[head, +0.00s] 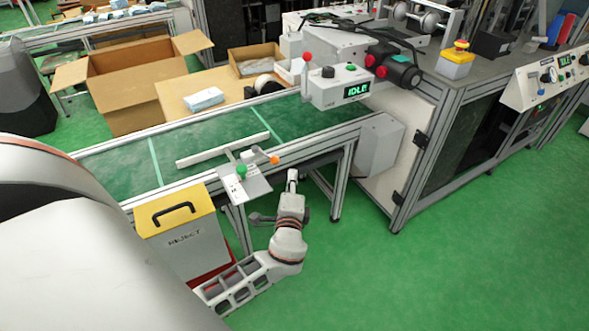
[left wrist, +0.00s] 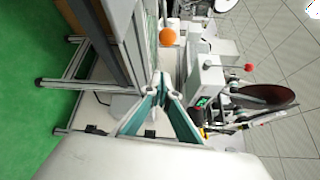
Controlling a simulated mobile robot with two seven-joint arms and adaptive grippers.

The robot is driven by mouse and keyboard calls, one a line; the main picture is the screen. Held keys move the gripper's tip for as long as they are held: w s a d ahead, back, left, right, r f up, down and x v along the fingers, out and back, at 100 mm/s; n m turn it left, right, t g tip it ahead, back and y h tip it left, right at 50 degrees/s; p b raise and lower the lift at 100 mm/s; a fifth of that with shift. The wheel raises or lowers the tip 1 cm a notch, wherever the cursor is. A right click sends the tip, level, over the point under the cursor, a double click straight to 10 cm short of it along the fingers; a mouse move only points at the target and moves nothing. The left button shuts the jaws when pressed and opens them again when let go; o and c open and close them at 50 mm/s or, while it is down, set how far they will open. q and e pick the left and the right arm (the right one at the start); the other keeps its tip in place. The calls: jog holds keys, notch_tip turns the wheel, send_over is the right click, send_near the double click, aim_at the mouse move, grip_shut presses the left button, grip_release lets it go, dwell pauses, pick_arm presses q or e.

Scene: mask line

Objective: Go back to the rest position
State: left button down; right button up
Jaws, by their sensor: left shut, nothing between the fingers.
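My left gripper (head: 292,176) is in the middle of the head view, at the end of my arm that comes in from the lower left. It is just in front of the conveyor's near edge, to the right of a small grey panel (head: 243,187) with a green knob and an orange-tipped lever. In the left wrist view its two fingers (left wrist: 159,76) meet at the tips, shut and empty. The orange knob (left wrist: 168,36) shows just beyond the fingertips there, apart from them as far as I can tell. My right gripper is not in view.
The green conveyor (head: 200,139) runs behind the gripper, with a white bar across it. A yellow-topped reject bin (head: 177,222) stands left of my wrist. A machine frame (head: 394,205) stands to the right. The green floor (head: 440,285) at front right is clear.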

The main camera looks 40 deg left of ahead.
pick_arm(q)
jog(key=shift+v, duration=2.4)
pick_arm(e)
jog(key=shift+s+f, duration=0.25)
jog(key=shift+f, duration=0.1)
pick_arm(q)
jog(key=shift+s+a+f, duration=0.1)
